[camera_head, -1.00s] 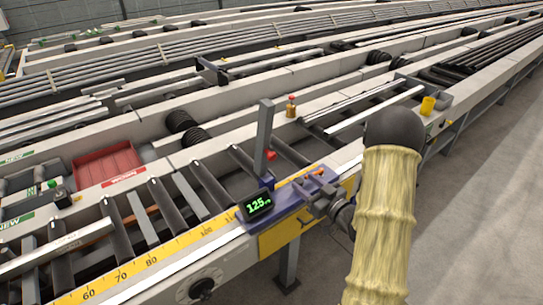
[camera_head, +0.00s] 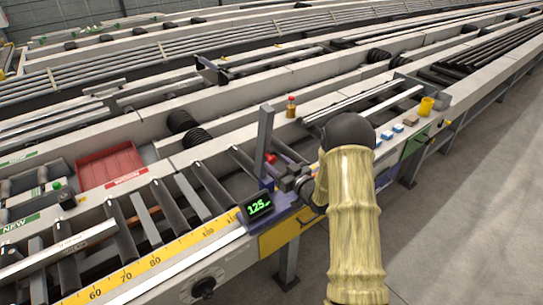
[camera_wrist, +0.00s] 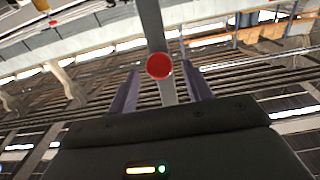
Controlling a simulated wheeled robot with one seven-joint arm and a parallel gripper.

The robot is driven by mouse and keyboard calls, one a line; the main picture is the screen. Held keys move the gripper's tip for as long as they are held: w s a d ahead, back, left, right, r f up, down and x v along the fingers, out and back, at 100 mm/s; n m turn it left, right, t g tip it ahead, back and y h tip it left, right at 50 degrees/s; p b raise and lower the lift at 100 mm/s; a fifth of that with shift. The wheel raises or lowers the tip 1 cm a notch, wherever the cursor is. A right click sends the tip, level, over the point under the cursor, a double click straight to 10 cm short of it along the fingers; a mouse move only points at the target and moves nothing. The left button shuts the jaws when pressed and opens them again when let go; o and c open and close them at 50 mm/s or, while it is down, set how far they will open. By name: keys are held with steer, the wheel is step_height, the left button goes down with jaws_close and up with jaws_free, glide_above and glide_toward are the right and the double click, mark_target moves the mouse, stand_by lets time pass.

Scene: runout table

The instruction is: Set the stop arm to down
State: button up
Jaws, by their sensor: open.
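The stop arm (camera_head: 264,138) is a grey bar standing upright from the purple stop carriage (camera_head: 285,213). Its red knob (camera_head: 271,157) faces my gripper (camera_head: 283,177). In the wrist view the bar (camera_wrist: 152,25) runs up the middle, with the round red knob (camera_wrist: 159,66) in front of it. The two fingers of my gripper (camera_wrist: 160,69) are open, one on each side of the knob in the picture. I cannot tell whether they touch it. My gripper partly hides the carriage in the head view.
A lit display (camera_head: 258,206) reading 125 sits on the carriage, above a yellow scale (camera_head: 155,261). Rollers lie behind and left. The grey floor at right is clear.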

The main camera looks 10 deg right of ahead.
mark_target(274, 160)
steer(key=shift+p+x, duration=0.35)
steer(key=shift+x, duration=1.6)
jaws_close()
steer(key=shift+w+r, duration=0.1)
